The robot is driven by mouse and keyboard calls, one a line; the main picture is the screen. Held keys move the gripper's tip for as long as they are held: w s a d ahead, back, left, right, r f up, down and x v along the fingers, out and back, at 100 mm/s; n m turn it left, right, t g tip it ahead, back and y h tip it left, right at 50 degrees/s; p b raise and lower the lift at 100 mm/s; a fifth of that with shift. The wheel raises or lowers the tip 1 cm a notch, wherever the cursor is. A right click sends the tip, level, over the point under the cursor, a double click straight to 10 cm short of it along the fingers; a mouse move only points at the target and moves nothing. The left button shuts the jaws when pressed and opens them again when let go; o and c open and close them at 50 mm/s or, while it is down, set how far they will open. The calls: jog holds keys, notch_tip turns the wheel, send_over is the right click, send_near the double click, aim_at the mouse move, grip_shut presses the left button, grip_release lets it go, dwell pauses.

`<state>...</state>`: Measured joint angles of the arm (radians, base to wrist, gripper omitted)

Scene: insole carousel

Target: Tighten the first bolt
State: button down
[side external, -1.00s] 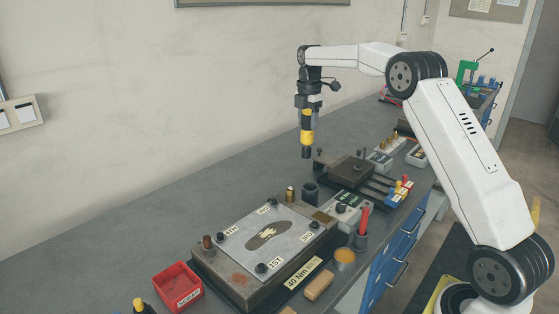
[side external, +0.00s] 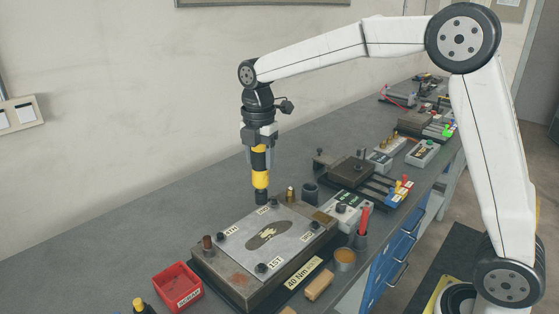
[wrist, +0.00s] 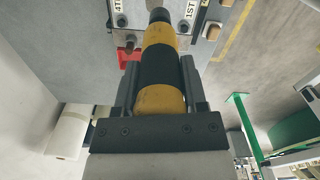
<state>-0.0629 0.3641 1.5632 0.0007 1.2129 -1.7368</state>
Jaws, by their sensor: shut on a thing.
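My gripper (side external: 260,150) is shut on a yellow-and-black driver tool (side external: 261,180), held upright with its dark socket pointing down. In the wrist view the tool (wrist: 160,68) runs between the two fingers toward the plate. The grey metal plate (side external: 245,250) sits on a dark fixture block, with dark bolts near its corners. The first bolt (side external: 261,268) is at the near corner beside the "1ST" label (side external: 276,262). The socket appears near the plate's back edge in the side view, apart from the first bolt; its exact height is unclear.
A red scrap bin (side external: 178,290) stands left of the fixture. A brown pin (side external: 208,243) rises at its left corner. A tin (side external: 345,258), a wooden block (side external: 319,286) and a cup with a red-handled tool (side external: 364,222) stand to the right. The bench behind left is clear.

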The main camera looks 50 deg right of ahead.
jog(key=s+a+n, duration=0.2)
jog(key=s+a, duration=0.5)
jog(key=shift+w+f, duration=0.2)
jog(key=shift+f, duration=2.7)
jog(key=shift+f, duration=0.15)
jog(key=shift+f, duration=2.1)
jog(key=shift+f, duration=1.05)
dwell(1.1)
